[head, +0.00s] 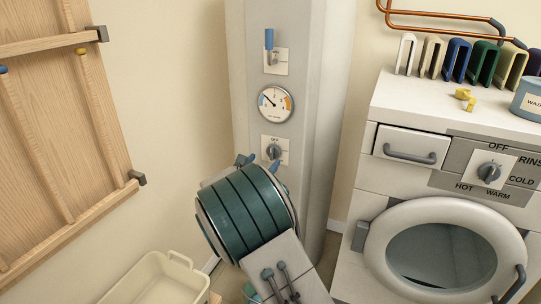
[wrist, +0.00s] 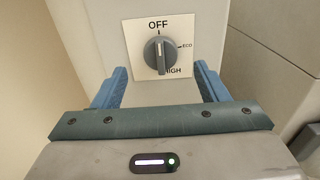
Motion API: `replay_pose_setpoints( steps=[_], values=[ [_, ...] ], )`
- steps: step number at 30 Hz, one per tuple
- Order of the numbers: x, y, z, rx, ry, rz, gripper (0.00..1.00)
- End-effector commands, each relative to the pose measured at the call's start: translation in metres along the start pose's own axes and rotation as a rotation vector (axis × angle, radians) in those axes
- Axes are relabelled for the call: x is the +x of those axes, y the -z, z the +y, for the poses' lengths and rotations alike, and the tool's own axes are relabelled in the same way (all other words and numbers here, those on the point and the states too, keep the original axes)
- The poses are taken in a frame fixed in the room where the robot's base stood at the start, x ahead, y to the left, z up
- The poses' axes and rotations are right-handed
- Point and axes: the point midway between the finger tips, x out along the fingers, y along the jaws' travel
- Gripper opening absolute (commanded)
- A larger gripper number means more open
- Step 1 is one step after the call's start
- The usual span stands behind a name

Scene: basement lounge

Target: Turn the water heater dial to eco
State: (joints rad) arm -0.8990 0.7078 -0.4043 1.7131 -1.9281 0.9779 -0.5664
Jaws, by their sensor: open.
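The water heater dial (wrist: 158,52) is a grey knob on a white plate, marked OFF at the top, ECO at the right and HIGH at the lower right. Its raised grip stands about upright, with a mark under OFF. The dial also shows in the head view (head: 274,152), low on the pale heater column (head: 308,100), partly above my arm. My gripper (wrist: 160,84) is open, its blue fingers spread either side of the dial plate's lower part and apart from the knob. In the head view its fingertips show just below the dial.
A round gauge (head: 275,104) and a blue-handled lever (head: 269,42) sit above the dial. A washing machine (head: 440,215) stands to the right, with its own dial (head: 489,172). A wooden rack (head: 62,120) is at left, above a cream basin (head: 155,280).

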Motion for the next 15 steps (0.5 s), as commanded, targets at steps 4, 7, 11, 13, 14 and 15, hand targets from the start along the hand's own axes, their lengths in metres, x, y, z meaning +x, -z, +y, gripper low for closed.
replay_pose_setpoints(
  steps=[4, 7, 11, 13, 14, 15],
  values=[
    [0.03, 0.001, -0.001, 0.0, 0.001, 0.0, 0.67],
    [0.045, 0.0, 0.0, 0.0, 0.001, 0.0, 0.67],
    [0.057, 0.0, 0.0, 0.001, 0.001, 0.0, 0.67],
    [0.06, 0.0, 0.0, 0.0, 0.0, 0.001, 0.67],
    [0.06, 0.0, 0.0, 0.0, 0.0, 0.001, 0.67],
    [0.061, 0.0, 0.0, 0.0, 0.0, 0.001, 0.67]
  ],
)
